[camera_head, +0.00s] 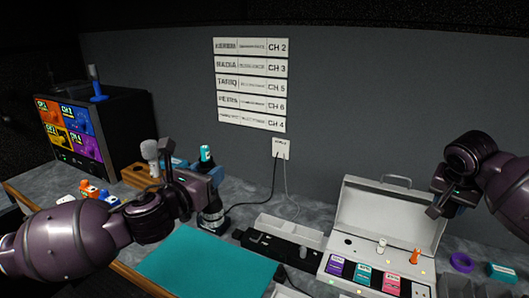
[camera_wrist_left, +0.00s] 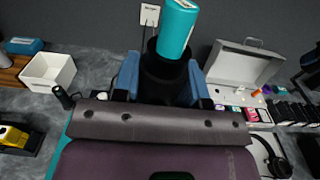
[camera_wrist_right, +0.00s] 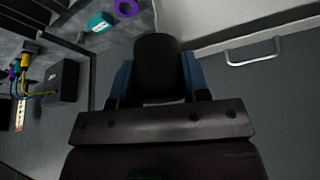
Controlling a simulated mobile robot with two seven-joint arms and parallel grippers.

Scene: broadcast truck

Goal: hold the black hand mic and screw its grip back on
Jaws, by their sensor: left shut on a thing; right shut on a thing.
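My left gripper (camera_head: 211,183) is shut on the black hand mic (camera_head: 211,216), held roughly upright beside the teal mat. A teal cylinder (camera_head: 206,153) sticks up from the mic's upper end. In the left wrist view the mic (camera_wrist_left: 165,75) is dark between the blue fingers (camera_wrist_left: 163,82), with the teal cylinder (camera_wrist_left: 178,28) in its open top. My right gripper (camera_head: 438,207) is shut on a black cylinder, seemingly the grip (camera_wrist_right: 157,65), between its blue fingers (camera_wrist_right: 157,75). It is above the right side of the open case, well apart from the mic.
The open white case (camera_head: 388,215) holds coloured packs and small pegs. A dark tray (camera_head: 283,247) and white bin lie left of it. A purple tape roll (camera_head: 461,262) and teal box (camera_head: 503,271) lie right. The teal mat (camera_head: 205,268) is bare. A monitor (camera_head: 95,130) stands left.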

